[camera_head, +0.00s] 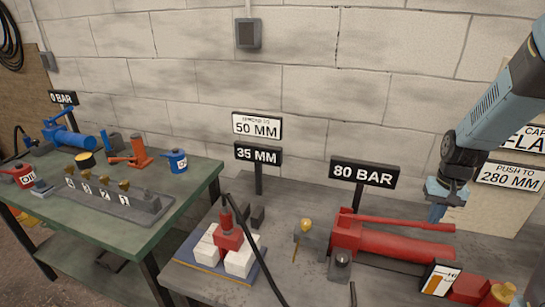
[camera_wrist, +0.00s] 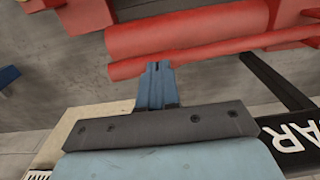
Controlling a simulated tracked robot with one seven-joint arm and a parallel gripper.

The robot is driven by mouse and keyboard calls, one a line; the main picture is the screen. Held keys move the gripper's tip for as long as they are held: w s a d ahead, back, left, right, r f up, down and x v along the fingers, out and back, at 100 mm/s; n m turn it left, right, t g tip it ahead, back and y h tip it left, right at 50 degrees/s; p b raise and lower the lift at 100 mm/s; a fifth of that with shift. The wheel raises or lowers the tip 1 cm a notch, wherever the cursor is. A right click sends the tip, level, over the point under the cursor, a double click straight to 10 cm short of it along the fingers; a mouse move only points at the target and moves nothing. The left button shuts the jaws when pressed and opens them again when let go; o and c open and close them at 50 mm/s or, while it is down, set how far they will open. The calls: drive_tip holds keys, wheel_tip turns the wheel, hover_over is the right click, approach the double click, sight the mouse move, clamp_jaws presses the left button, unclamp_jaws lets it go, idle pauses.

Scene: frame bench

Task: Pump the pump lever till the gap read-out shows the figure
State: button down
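The red pump (camera_head: 405,246) lies on the grey bench, with its red pump lever (camera_head: 400,221) running low above the body. In the wrist view the lever (camera_wrist: 200,55) crosses just beyond my fingertips. My gripper (camera_head: 437,215) points down at the lever's right end. Its fingers (camera_wrist: 157,75) look shut together with nothing between them, and their tips meet the lever's edge; I cannot tell whether they touch it. The black gap read-out (camera_head: 258,154) shows 35 MM. The white sign (camera_head: 257,126) above it reads 50 MM. The red spreader (camera_head: 229,236) stands between white blocks (camera_head: 241,261).
A black 80 BAR sign (camera_head: 364,174) stands behind the pump. A black hose (camera_head: 256,247) crosses the bench front. Yellow-tipped fitting (camera_head: 305,226) stands left of the pump. A green bench (camera_head: 197,177) with a blue pump (camera_head: 68,136) and cans is at left.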

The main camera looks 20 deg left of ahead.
wheel_tip(320, 180, down, 2)
drive_tip(key=shift+f, duration=0.25)
drive_tip(key=shift+r, duration=4.1)
drive_tip(key=shift+f, duration=0.1)
drive_tip(key=shift+f, duration=4.05)
drive_tip(key=shift+r, duration=4.15)
